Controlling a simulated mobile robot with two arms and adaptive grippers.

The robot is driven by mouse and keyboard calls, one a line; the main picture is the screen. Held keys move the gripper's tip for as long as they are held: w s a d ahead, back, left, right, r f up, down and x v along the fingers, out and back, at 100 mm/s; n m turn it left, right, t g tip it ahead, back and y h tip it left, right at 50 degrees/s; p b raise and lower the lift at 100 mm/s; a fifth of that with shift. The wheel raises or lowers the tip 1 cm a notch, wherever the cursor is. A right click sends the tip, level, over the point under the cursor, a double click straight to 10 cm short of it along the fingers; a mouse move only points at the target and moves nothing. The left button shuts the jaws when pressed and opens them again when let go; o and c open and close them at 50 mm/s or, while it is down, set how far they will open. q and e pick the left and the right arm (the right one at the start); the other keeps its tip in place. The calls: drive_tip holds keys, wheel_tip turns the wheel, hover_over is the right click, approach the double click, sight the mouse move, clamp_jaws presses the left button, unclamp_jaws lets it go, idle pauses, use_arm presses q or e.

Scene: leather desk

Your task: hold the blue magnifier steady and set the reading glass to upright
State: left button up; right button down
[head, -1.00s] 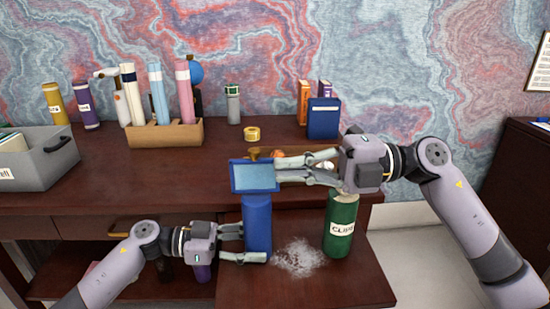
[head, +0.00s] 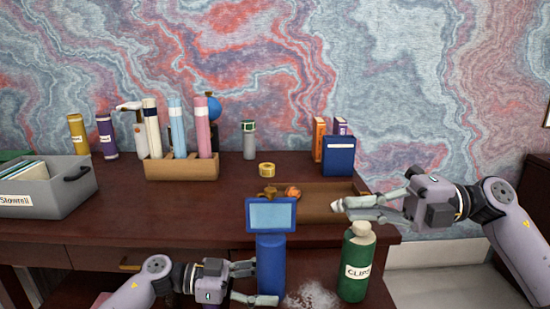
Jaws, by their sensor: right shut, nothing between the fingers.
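The blue magnifier (head: 271,262) stands on the lower front surface as an upright blue cylinder. Its rectangular reading glass (head: 272,215), blue-framed with a pale pane, stands up on top and faces me. My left gripper (head: 254,284) has its fingers around the cylinder from the left, one behind it and one in front, and is shut on it. The far finger's tip is hidden behind the cylinder. My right gripper (head: 342,207) is shut and empty, to the right of the glass and clear of it.
A green labelled bottle (head: 356,265) stands just right of the magnifier, below my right gripper, with a whitish patch (head: 312,296) between. Behind are a wooden tray (head: 320,208), a blue box (head: 339,156), a tube holder (head: 182,168) and a grey bin (head: 75,193). The desk's left middle is clear.

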use_arm(q)
drive_tip(key=shift+o, duration=1.1)
